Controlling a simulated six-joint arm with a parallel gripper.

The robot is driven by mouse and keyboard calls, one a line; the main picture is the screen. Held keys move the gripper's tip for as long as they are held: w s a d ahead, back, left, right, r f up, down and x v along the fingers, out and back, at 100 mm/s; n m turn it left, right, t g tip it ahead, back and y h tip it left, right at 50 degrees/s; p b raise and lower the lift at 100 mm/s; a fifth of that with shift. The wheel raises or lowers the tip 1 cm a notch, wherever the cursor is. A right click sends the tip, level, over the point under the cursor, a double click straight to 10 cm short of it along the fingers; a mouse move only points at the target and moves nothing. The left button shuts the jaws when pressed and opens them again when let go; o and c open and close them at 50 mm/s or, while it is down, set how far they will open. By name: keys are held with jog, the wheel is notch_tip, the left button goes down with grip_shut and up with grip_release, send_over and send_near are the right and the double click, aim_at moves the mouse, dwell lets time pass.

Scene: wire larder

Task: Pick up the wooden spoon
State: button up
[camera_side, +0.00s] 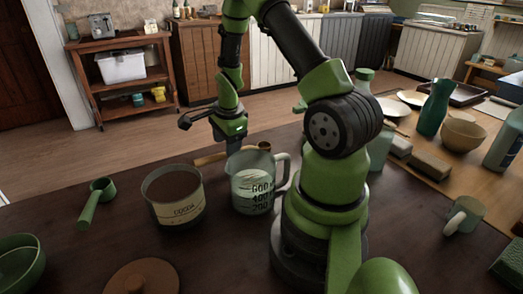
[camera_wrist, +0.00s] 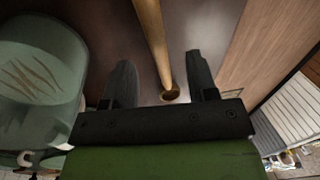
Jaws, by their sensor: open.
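The wooden spoon (camera_side: 208,160) lies on the dark tabletop behind the cocoa tin and the measuring jug, partly hidden by the jug and my gripper in the side view. In the wrist view its pale handle (camera_wrist: 153,38) runs from the top edge down between my two fingers, ending near the palm. My gripper (camera_side: 233,146) is above the spoon, pointing down. In the wrist view my gripper (camera_wrist: 160,78) is open, with one finger on each side of the spoon and visible gaps to both.
The measuring jug (camera_side: 249,190) stands close to my gripper; it also shows at the left of the wrist view (camera_wrist: 42,75). The cocoa tin (camera_side: 175,208) is left of it. The table's far edge is near.

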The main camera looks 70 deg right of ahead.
jog(key=shift+w+d+f, duration=0.1)
jog(key=shift+w+f, duration=0.1)
jog(key=shift+f, duration=0.95)
jog(key=shift+w+d+f, duration=0.1)
jog(key=shift+w+f, duration=0.1)
jog(key=shift+f, duration=0.95)
grip_shut()
jog(key=shift+r, duration=0.1)
notch_tip(320, 180, up, 10)
jog(key=shift+f, duration=0.1)
jog(key=shift+s, duration=0.1)
